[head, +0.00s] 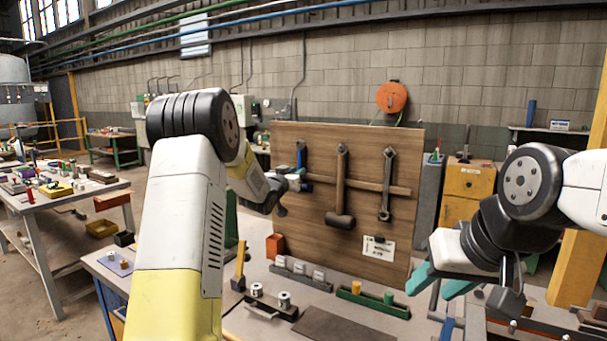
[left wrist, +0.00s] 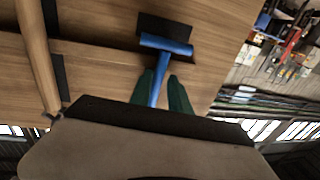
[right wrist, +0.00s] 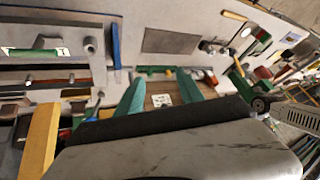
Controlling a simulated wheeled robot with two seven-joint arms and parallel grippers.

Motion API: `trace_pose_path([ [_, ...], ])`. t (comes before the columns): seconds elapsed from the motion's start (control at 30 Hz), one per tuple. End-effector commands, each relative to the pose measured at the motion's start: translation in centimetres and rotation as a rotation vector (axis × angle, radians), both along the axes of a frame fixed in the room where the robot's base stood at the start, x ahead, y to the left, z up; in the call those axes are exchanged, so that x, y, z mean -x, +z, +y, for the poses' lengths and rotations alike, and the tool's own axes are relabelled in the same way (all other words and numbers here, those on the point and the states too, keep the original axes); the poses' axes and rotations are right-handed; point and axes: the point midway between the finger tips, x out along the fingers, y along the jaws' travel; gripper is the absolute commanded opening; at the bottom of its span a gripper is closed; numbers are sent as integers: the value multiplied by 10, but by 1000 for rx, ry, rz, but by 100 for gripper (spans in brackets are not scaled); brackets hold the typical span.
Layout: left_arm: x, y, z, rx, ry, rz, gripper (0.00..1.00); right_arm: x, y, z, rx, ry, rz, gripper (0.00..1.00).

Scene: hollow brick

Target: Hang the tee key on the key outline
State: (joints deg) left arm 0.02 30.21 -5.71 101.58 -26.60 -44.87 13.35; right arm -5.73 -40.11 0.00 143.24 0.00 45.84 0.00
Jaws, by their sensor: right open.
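The blue tee key (left wrist: 167,45) is in front of the wooden board (head: 320,245), near its left edge. It also shows in the head view (head: 301,153). In the left wrist view, my left gripper (left wrist: 163,78) has its green fingers on either side of the key's shaft, close against it. A black patch of the key outline (left wrist: 165,25) shows behind and beyond the crossbar. I cannot tell whether the key touches the board. My right gripper (head: 438,284) is open and empty, in front of the board's lower right; its fingers show in the right wrist view (right wrist: 160,86).
A hammer (head: 341,190) and a wrench (head: 387,185) hang on the board right of the key. A white label (head: 378,249) is below them. The bench below holds a green tray (head: 372,300), metal blocks and an orange box (head: 275,246).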

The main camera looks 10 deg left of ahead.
Motion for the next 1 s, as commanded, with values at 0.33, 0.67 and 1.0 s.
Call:
trace_pose_path([
  [0.33,1,-5,-13,-1,-22,8,39,0,0,0,0,0,0,45],
  [0.67,39,-3,4,-1,-10,6,39,0,0,0,0,0,0,45],
  [1.0,79,1,18,-1,3,10,39,0,0,0,0,0,0,45],
])
